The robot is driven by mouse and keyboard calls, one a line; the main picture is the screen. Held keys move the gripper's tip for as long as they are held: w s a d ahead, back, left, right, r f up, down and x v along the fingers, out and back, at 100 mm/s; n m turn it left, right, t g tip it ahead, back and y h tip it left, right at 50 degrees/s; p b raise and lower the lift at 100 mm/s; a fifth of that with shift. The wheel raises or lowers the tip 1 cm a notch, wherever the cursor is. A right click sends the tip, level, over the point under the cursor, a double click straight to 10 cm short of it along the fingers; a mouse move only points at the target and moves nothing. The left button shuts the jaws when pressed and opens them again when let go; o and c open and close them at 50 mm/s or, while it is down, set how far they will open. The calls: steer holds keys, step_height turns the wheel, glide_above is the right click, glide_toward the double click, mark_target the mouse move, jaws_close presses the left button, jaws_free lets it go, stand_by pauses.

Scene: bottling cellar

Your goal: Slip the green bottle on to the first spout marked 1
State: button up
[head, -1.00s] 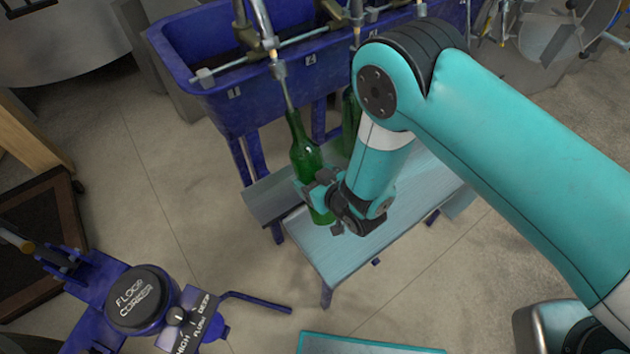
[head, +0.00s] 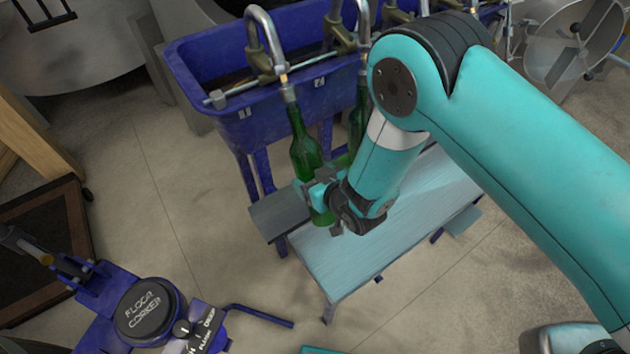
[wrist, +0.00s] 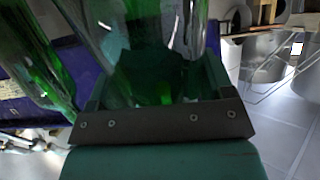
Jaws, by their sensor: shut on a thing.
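My gripper (head: 322,200) is shut on the lower part of the green bottle (head: 304,155), which stands nearly upright, leaning slightly. The bottle's glass fills the middle of the wrist view (wrist: 150,50), between the jaws. Its mouth is up at the lower end of the first spout (head: 288,92), by the tag marked 1 (head: 245,113) on the blue trough. The thin spout tube is mostly hidden now, and the mouth appears to be around it. The bottle's base is above the bench; the exact gap is unclear.
A second green bottle (head: 358,122) is at the second spout, close on the right and partly behind my arm. The blue trough (head: 220,115) is behind. A pale bench (head: 400,225) lies below. A floor corker (head: 150,312) stands at the front left.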

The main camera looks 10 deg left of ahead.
steer(key=shift+w+a+r, duration=0.15)
steer(key=shift+r, duration=0.4)
steer(key=shift+w+a, duration=0.1)
steer(key=w+a+f+t+y+b, duration=0.1)
steer(key=f+b, duration=0.1)
steer(key=b, duration=0.3)
steer(key=shift+w+a+f, duration=0.1)
steer(key=shift+w+a, duration=0.3)
steer(key=w+a+b, duration=0.1)
steer(key=b, duration=0.2)
steer(key=w+a+f+t+y+b, duration=0.1)
steer(key=b, duration=0.2)
steer(key=shift+f, duration=0.25)
steer(key=shift+w+r, duration=0.1)
steer(key=shift+f+b, duration=0.85)
steer(key=shift+f, duration=0.15)
stand_by(0.6)
steer(key=o, duration=1.2)
steer(key=shift+o, duration=0.6)
steer(key=shift+d, duration=0.1)
